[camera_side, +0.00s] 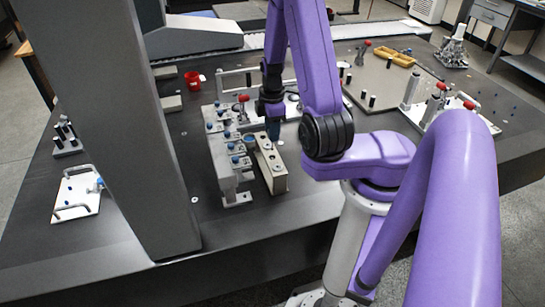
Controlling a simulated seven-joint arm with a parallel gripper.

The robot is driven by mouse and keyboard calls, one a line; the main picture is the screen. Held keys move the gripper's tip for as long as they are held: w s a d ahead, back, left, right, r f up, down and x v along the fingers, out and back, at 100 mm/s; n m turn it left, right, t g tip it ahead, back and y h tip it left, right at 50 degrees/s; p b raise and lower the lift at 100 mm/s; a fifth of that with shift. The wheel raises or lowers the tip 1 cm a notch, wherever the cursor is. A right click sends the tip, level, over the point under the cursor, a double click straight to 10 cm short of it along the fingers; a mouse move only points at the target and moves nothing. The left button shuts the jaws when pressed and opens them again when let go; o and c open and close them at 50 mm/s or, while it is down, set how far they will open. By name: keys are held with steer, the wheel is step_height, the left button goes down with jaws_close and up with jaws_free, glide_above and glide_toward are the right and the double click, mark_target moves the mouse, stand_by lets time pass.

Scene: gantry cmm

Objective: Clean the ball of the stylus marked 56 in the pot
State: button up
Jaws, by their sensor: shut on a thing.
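A rack (222,160) with several blue-topped pieces stands left of the middle of the granite table. No number can be read on any piece, so I cannot tell which stylus is marked 56. My gripper (272,112) points down just right of the rack, shut on a dark blue-green piece (274,129). This piece is over or at the far end of a pale block with round holes (271,168); whether it touches is unclear. Its ball is not visible. A small red pot (193,81) stands further back on the left; whether it is the task's pot is unclear.
A grey column (125,120) rises left of the rack. A white plate with handles (77,194) lies at the far left. The table front (270,235) is bare.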

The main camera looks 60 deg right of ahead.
step_height(320, 180, up, 5)
steer(key=shift+w+d+r, duration=0.15)
steer(key=w+d, duration=1.1)
steer(key=w, duration=0.4)
steer(key=shift+a+f, duration=0.15)
steer(key=shift+f, duration=7.3)
steer(key=shift+f, duration=0.3)
steer(key=n, duration=0.5)
steer(key=shift+n, duration=0.4)
